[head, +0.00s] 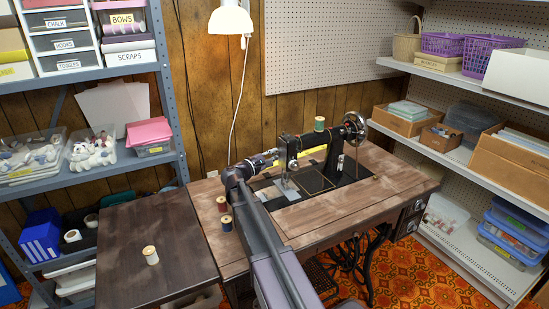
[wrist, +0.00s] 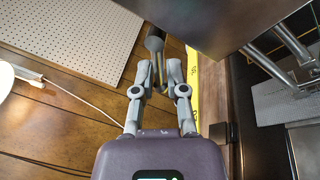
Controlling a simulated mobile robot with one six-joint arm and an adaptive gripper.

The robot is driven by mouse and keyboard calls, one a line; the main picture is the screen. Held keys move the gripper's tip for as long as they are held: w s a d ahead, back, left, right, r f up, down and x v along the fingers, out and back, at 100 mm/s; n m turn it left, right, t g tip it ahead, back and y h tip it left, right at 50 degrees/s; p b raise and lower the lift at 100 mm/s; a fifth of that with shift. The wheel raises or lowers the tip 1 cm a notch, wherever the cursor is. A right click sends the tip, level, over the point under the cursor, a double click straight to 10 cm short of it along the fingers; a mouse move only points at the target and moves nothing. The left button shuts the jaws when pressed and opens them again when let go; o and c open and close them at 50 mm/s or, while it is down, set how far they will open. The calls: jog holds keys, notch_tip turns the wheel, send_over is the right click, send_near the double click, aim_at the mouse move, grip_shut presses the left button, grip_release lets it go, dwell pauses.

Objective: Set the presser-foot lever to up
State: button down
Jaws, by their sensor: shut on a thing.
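The black sewing machine (head: 352,150) stands on the wooden treadle table, with its needle end toward the left. My gripper (head: 274,154) reaches to the left end of the machine head, just above the bed. In the wrist view my gripper (wrist: 161,72) is closed around the presser-foot lever (wrist: 154,44), a dark rounded piece with a thin bent part between the fingers. The machine head (wrist: 205,22) is close beside the fingers. The needle and presser bars (wrist: 285,42) show at the right. In the head view the lever cannot be made out behind my gripper.
Spools of thread (head: 225,222) stand on the table's left side, close to my arm. A green spool (head: 319,124) sits on top of the machine. A yellow tape measure (wrist: 193,85) lies close to my fingers. A dark side table (head: 150,225) holds one cream spool.

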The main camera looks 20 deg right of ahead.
jog(key=m, duration=0.1)
jog(key=r+m+h, duration=0.1)
jog(key=m, duration=0.2)
jog(key=shift+w+r+m, duration=0.25)
jog(key=shift+w+m, duration=0.1)
jog(key=shift+m, duration=0.05)
jog(key=shift+r+m+g+h, duration=0.25)
jog(key=shift+r+m+g, duration=0.05)
jog(key=shift+m, duration=0.55)
jog(key=shift+r+m+g+h, duration=0.25)
jog(key=shift+m+g+h, duration=0.05)
jog(key=shift+m, duration=0.6)
jog(key=shift+r+m+g+h, duration=0.25)
jog(key=shift+r+m+g, duration=0.05)
jog(key=shift+m, duration=0.55)
jog(key=c, duration=0.7)
grip_release()
jog(key=shift+s, duration=0.1)
jog(key=shift+f+n, duration=0.15)
jog(key=shift+n, duration=0.25)
